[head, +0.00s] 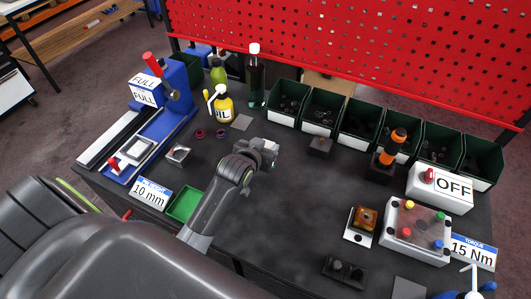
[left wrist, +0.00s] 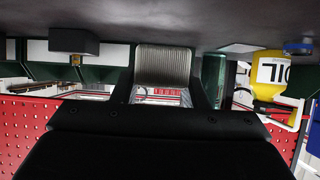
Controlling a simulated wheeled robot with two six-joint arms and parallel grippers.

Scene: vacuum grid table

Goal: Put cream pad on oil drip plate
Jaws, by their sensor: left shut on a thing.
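My left gripper (head: 268,150) is over the middle of the dark table, left of the small dark block. In the left wrist view, its two fingers (left wrist: 166,85) are shut on a pale, ribbed pad (left wrist: 165,65), which looks like the cream pad. In the head view the pad is mostly hidden by the gripper. The oil drip plate looks to be the flat grey square (head: 242,122) beside the yellow oil can (head: 222,106); it also shows in the left wrist view (left wrist: 240,47). The pad is apart from this plate. My right gripper is not in view.
Green bins (head: 322,110) line the back below the red pegboard (head: 350,40). A dark block (head: 320,146) stands right of the gripper. A dark green bottle (head: 255,80) stands behind the plate. Two small rings (head: 210,134) lie left of it. The table's middle front is clear.

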